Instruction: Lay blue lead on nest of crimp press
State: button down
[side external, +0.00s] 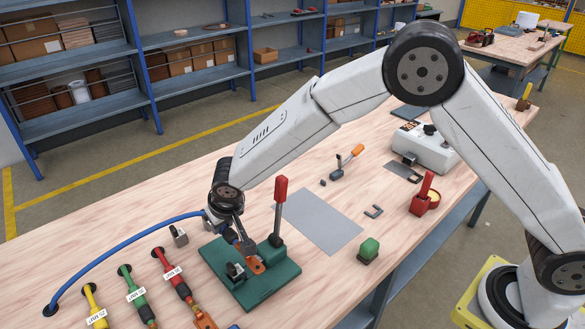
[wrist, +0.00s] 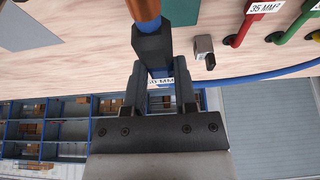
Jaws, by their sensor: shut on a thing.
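The blue lead (side external: 120,243) rises from a hole at the table's left and arcs to my gripper (side external: 238,228). In the wrist view my gripper (wrist: 161,82) is shut on the lead, at its blue part by a white label. A black sleeve (wrist: 153,46) and a copper-coloured end (wrist: 145,8) extend beyond the fingers. The crimp press (side external: 275,285) has a green base and an upright red lever (side external: 280,195). The lead's copper end (side external: 256,266) is over the press's base, pointing down towards it. I cannot tell whether it touches the nest, which is partly hidden.
Red (side external: 175,274), green (side external: 134,291) and yellow (side external: 93,304) leads lie left of the press. A small grey block (side external: 179,236) stands behind them. A grey mat (side external: 318,221), a green-topped block (side external: 369,250) and a red holder (side external: 423,196) are to the right.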

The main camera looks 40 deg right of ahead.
aim_at(229, 231)
jog(key=shift+f, duration=1.45)
jog(key=shift+f, duration=1.8)
dwell(1.0)
jog(key=shift+c, duration=1.6)
grip_release()
jog(key=shift+v, duration=3.9)
